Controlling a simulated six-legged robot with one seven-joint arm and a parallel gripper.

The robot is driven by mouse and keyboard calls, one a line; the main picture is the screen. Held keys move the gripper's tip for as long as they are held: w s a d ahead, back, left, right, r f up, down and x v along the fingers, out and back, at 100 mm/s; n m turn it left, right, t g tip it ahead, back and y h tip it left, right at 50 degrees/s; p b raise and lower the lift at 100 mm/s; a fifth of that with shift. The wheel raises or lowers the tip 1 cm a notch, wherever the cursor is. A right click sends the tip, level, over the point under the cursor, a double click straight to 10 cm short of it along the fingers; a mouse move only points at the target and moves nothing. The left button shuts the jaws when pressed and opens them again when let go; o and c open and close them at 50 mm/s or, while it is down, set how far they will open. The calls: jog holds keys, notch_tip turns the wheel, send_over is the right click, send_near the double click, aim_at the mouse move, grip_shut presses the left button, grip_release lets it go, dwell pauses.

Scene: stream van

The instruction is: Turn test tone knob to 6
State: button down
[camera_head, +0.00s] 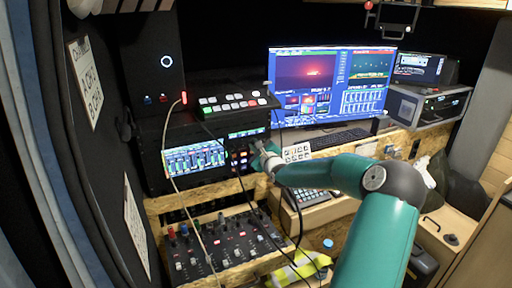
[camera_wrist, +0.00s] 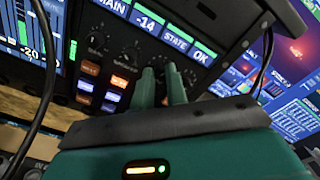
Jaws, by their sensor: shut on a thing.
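A dark rack panel with a row of small black knobs (camera_wrist: 97,40) fills the upper middle of the wrist view. Above the knobs is a display strip (camera_wrist: 150,20) reading MAIN, -14, STATE and OK. My gripper (camera_wrist: 160,75) has its two green fingers at the right part of the knob row, closed on a knob that they almost wholly hide. I cannot read its label or its pointer setting, so I cannot confirm from print that it is the test tone knob. In the head view my gripper (camera_head: 264,153) reaches the panel just below its small display (camera_head: 246,133).
Lit buttons (camera_wrist: 122,83) sit left of the fingers. A dark cable (camera_wrist: 45,80) hangs at the left. In the head view, a mixer (camera_head: 225,243) lies below, a switcher (camera_head: 238,103) above, and a monitor (camera_head: 330,85) and keyboard (camera_head: 340,139) to the right.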

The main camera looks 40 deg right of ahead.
jog(key=c, duration=1.7)
grip_release()
jog(key=v, duration=1.3)
jog(key=shift+s+a, duration=0.2)
jog(key=shift+s, duration=0.15)
